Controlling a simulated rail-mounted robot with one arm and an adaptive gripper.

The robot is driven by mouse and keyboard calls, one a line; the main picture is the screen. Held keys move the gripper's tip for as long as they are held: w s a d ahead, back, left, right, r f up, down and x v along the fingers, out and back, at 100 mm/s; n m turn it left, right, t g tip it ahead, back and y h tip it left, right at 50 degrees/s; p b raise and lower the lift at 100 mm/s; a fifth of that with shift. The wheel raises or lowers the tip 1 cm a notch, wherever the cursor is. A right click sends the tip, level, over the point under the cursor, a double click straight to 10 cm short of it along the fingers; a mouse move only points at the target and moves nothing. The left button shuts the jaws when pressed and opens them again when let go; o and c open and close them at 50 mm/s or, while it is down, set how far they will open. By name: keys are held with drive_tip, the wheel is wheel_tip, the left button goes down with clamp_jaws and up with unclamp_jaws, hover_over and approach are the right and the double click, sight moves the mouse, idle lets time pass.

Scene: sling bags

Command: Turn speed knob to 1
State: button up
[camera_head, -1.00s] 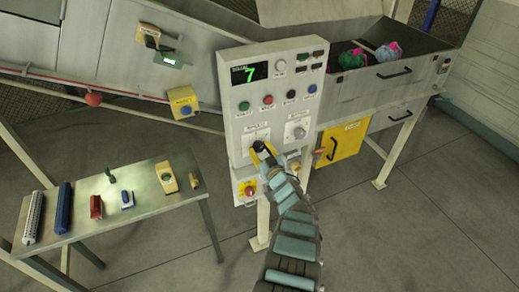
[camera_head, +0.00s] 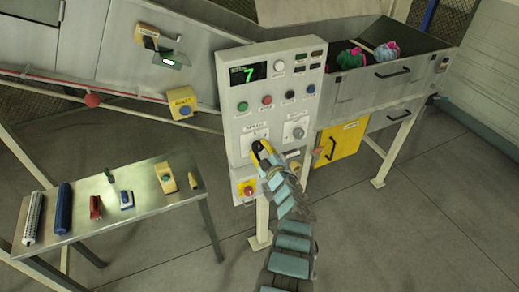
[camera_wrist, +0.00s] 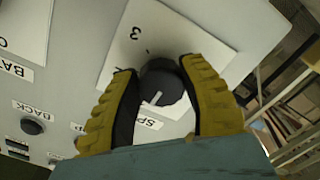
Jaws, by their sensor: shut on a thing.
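The speed knob (camera_wrist: 160,88) is a round black knob with a white pointer line, on a white plate (camera_wrist: 205,50) marked with digits; a "3" is readable in the wrist view. The pointer slants toward the lower left of that view, near the partly hidden "SPEED" label. My gripper (camera_wrist: 158,92) has its two yellow-padded fingers closed on either side of the knob. In the head view my gripper (camera_head: 262,148) is at the speed plate (camera_head: 255,135) on the grey control panel (camera_head: 232,130) and hides most of the knob.
The panel display (camera_head: 248,73) reads a green 7. A second knob (camera_head: 298,132) sits right of my gripper, and a red button on yellow (camera_head: 247,190) below. A table (camera_head: 150,205) with several small items stands left. Bags (camera_head: 350,58) lie in the right bin.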

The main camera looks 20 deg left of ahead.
drive_tip(key=shift+f, duration=0.15)
idle(0.4)
drive_tip(key=o, duration=1.2)
drive_tip(key=shift+s, duration=0.15)
